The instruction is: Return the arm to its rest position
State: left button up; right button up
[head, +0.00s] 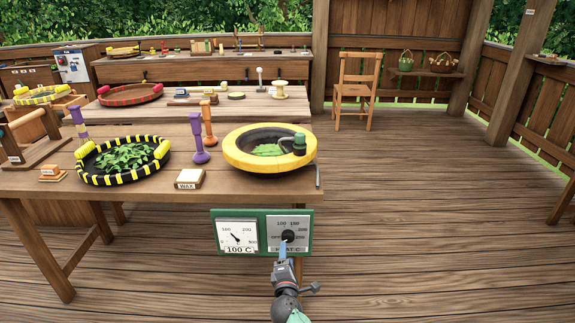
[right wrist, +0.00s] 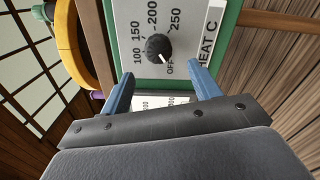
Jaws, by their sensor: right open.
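My right gripper (head: 285,243) is in front of the green control panel (head: 262,213) on the table's front edge. In the right wrist view its blue fingers (right wrist: 159,88) are apart, with nothing between them. The black heat knob (right wrist: 159,47) is just beyond the fingertips, its white mark toward OFF. The gripper partly covers the knob in the head view. The dial left of it reads 100 C. The yellow-rimmed pan (head: 232,160) with green leaves sits on the table above the panel. My left gripper is not in view.
A black and yellow basket (head: 92,177) of leaves, a wax block (head: 189,179) and purple and orange tools stand on the table (head: 225,186). A second table holds a red tray (head: 130,94). A chair (head: 357,90) stands at the back.

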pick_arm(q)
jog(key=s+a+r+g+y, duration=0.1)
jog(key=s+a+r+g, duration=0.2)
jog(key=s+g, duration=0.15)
pick_arm(e)
jog(key=s+d+r+m+g+h, duration=0.3)
jog(key=s+d+m+g, duration=0.45)
jog(key=m, duration=0.65)
pick_arm(q)
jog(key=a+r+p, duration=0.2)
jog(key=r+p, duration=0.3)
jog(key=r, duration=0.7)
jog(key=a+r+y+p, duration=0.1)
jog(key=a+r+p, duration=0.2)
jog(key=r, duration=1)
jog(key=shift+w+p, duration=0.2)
jog(key=shift+p, duration=0.9)
pick_arm(e)
jog(key=s+d+m+g+y, duration=0.1)
jog(key=s+d+g, duration=0.1)
jog(key=s, duration=1)
jog(key=s+d+m+g+y, duration=0.2)
jog(key=s+g, duration=0.1)
jog(key=s, duration=1)
jog(key=s+d+m+g+y, duration=0.1)
jog(key=s+d+g, duration=0.2)
jog(key=s, duration=1)
jog(key=shift+f+m+y, duration=0.2)
jog(key=shift+m+y, duration=0.1)
jog(key=shift+y, duration=0.1)
